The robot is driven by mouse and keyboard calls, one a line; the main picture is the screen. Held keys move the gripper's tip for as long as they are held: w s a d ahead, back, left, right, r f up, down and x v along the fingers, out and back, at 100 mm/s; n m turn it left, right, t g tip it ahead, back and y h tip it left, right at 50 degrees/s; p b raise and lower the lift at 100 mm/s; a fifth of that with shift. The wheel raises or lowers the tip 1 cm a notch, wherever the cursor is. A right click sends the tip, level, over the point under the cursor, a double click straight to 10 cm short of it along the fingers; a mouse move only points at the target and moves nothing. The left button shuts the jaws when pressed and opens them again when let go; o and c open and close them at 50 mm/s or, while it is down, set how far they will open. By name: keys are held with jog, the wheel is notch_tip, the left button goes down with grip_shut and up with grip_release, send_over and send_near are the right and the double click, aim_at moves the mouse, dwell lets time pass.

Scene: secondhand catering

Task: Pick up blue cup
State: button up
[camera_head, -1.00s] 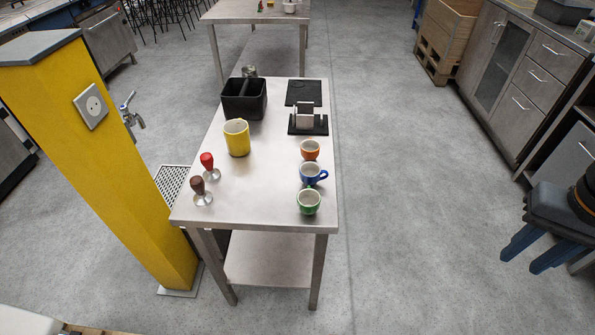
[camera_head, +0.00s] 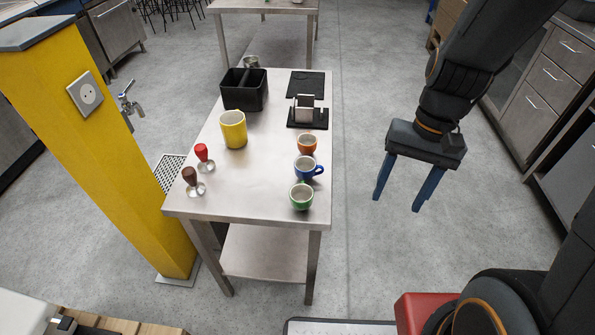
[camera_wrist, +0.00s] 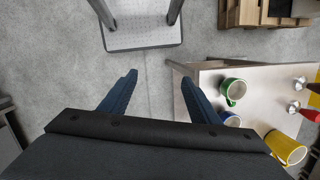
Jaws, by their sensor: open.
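The blue cup (camera_head: 305,168) stands upright on the right side of the steel table (camera_head: 240,190), with its handle pointing right. It stands between an orange cup (camera_head: 307,144) behind and a green cup (camera_head: 301,196) in front. My gripper (camera_head: 396,200) is open and empty, over the floor to the right of the table, apart from the cups. In the wrist view the blue fingers (camera_wrist: 158,90) are spread. There the blue cup (camera_wrist: 232,119) is partly hidden by the right finger, below the green cup (camera_wrist: 234,89).
A yellow mug (camera_head: 233,130), a red tamper (camera_head: 203,157) and a brown tamper (camera_head: 191,182) stand left on the table. A black bin (camera_head: 244,88) and a black stand (camera_head: 306,115) are behind. A yellow pillar (camera_head: 100,150) rises at left.

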jog(key=w+a+f+m+g+y+b, duration=0.1)
jog(key=a+f+m+g+y+b, duration=0.15)
jog(key=a+f+m+y, duration=0.25)
jog(key=m+t+y+b, duration=0.2)
jog(key=m+t+y, duration=0.3)
jog(key=m+y, duration=0.6)
send_near(321, 166)
jog(key=a, duration=0.2)
jog(key=a+p, duration=0.1)
jog(key=a, duration=0.2)
jog(key=a+p, duration=0.1)
jog(key=a, duration=0.3)
jog(key=shift+w+f+p, duration=0.15)
jog(key=shift+f+p, duration=0.05)
jog(key=shift+p, duration=0.1)
jog(key=shift+a, duration=0.5)
jog(key=shift+w+f, duration=0.1)
grip_shut()
